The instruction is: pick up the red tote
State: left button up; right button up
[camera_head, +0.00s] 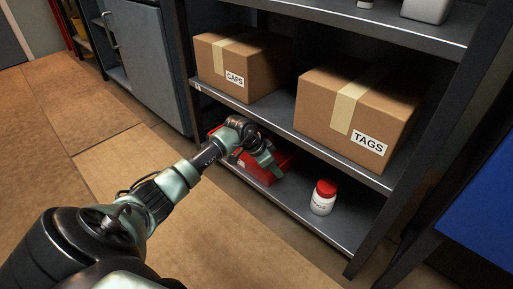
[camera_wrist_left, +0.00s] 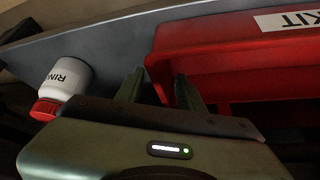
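The red tote (camera_head: 288,158) sits on the lowest shelf, partly hidden behind my left arm and gripper. In the left wrist view the red tote (camera_wrist_left: 225,52) fills the upper right, with a white label reading KIT near its edge. My left gripper (camera_head: 269,165) is down at the tote's front side. In the left wrist view its two fingers (camera_wrist_left: 158,90) are apart, with one end of the tote showing between them. One finger overlaps the tote's red side; I cannot tell whether either touches it. My right gripper is not in view.
A white bottle with a red lid (camera_head: 322,197) stands on the lowest shelf, right of the tote. Cardboard boxes marked CAPS (camera_head: 262,75) and TAGS (camera_head: 320,112) sit on the shelf above. A dark rack post (camera_head: 400,190) stands at the right. The floor at left is clear.

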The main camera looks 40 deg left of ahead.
pick_arm(q)
jog(key=shift+c, duration=0.4)
grip_shut()
dwell(0.9)
jog(key=shift+r, duration=0.1)
